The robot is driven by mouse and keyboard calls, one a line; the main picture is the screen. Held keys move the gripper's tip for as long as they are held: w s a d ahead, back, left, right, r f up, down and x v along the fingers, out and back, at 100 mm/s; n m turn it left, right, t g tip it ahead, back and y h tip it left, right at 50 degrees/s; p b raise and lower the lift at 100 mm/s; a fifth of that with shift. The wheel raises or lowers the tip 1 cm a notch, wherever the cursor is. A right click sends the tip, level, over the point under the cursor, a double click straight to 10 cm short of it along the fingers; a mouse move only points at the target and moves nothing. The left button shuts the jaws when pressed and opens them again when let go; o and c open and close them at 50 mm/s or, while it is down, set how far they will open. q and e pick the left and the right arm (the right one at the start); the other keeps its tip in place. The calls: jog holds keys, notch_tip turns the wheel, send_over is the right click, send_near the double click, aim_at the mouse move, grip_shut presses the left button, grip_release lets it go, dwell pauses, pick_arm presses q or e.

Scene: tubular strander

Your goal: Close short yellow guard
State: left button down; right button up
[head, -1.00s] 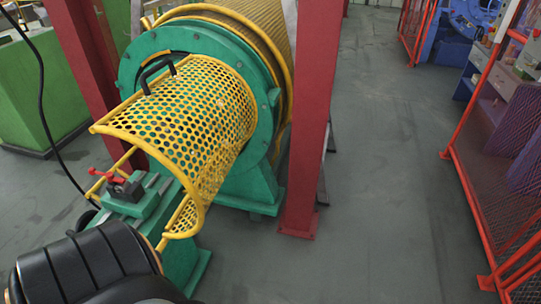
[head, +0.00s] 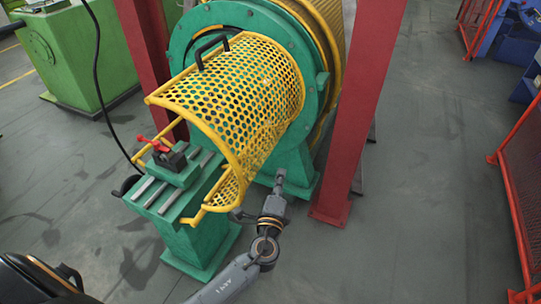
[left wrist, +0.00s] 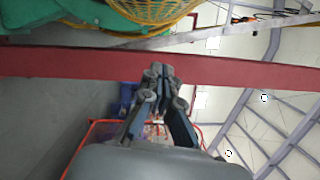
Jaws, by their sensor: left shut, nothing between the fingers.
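The short yellow guard (head: 235,100) is a curved perforated cover in a yellow tube frame, with a black handle (head: 212,48) on top. It arches out from the green ring housing (head: 285,45) above a green pedestal. A lower yellow mesh part (head: 228,190) shows under its near edge. My left gripper (head: 281,174) is shut and empty, just right of the guard's lower near side, in front of the green base. It looks apart from the guard. In the left wrist view, the shut fingers (left wrist: 158,72) show below the yellow mesh (left wrist: 150,10). My right gripper is not in view.
A red post (head: 362,110) stands close right of my left gripper; another (head: 147,55) is behind the guard. The green pedestal (head: 195,235) carries a clamp with a red handle (head: 150,144). Floor is clear between the right post and the red fence (head: 510,205).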

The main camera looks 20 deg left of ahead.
pick_arm(q)
jog(key=w+a+p, duration=0.2)
jog(key=w+a, duration=0.3)
jog(key=shift+r, duration=0.45)
jog(key=shift+w+r, duration=0.1)
